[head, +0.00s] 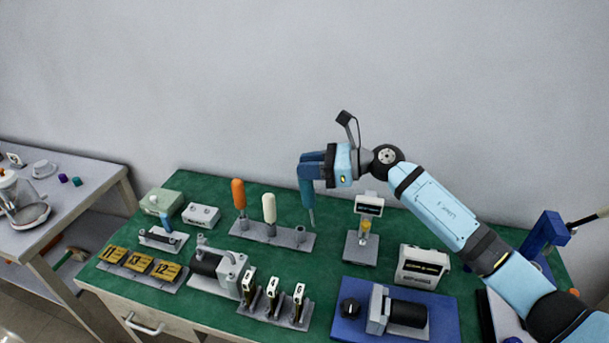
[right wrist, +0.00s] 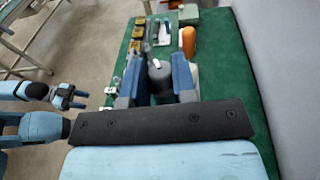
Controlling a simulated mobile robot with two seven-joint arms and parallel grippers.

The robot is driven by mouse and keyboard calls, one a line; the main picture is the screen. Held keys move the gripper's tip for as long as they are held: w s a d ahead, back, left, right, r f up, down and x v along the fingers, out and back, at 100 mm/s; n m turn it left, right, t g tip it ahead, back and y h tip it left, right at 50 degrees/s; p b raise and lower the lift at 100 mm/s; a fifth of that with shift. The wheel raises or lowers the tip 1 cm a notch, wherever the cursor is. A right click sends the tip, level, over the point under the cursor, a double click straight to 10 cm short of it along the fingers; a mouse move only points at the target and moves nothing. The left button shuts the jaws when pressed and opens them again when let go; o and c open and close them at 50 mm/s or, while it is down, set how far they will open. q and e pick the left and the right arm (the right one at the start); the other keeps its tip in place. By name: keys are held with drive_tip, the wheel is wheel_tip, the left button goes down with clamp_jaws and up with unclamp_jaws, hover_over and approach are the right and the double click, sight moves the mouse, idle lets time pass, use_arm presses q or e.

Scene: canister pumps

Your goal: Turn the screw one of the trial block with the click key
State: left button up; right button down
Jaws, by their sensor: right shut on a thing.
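My right gripper (head: 309,172) is shut on a teal-handled driver (head: 307,197), which hangs upright with its thin grey shaft pointing down. Its tip is close to the right end of the tool rack (head: 282,238); whether it is clear of the rack I cannot tell. In the right wrist view, the right gripper's blue fingers (right wrist: 158,80) close around a dark, round end. My left gripper (right wrist: 70,97) shows at the left of that view, fingers apart and empty. Which thing is the trial block is not clear; a grey stand (head: 361,248) with a display and yellow post is right of the driver.
The rack holds an orange-handled tool (head: 238,194) and a white-handled tool (head: 269,208); its right socket (head: 299,234) looks empty. Numbered yellow plates (head: 140,263), a grey pump (head: 215,268), numbered clips (head: 273,296) and a blue-based pump (head: 398,317) crowd the green mat's front.

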drive_tip(key=w+t, duration=0.1)
drive_tip(key=w+f+m+t, duration=0.1)
drive_tip(key=w+m+t+b, duration=0.1)
drive_tip(key=shift+w+a+f+t+y, duration=0.3)
drive_tip(key=shift+y, duration=0.1)
drive_tip(key=shift+a+f, duration=0.1)
drive_tip(key=shift+f, duration=0.05)
